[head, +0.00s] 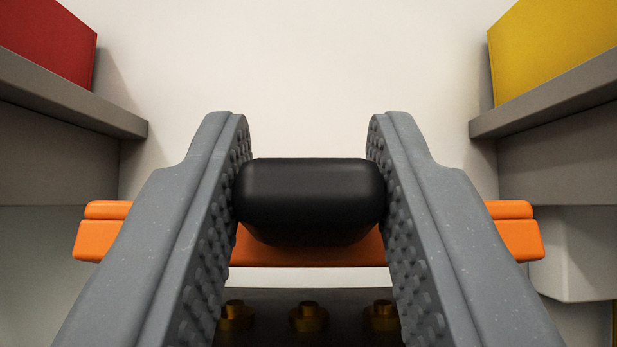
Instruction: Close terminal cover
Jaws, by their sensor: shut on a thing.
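My gripper (309,190) is in the middle of the head view, its two grey studded fingers shut on a black rounded handle (309,192). The handle spans the gap between the fingers and touches both. An orange cover (310,252) lies just behind and below the handle, and its ends show outside the fingers at left and right. Below it is a dark block with brass terminals (308,317) in a row, exposed in this view. The fingers hide parts of the cover and the block.
A grey ledge (70,105) with a red box (45,45) is at the upper left. Another grey ledge (555,100) with a yellow box (555,48) is at the upper right. A pale wall (300,70) is behind, and the space between the ledges is clear.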

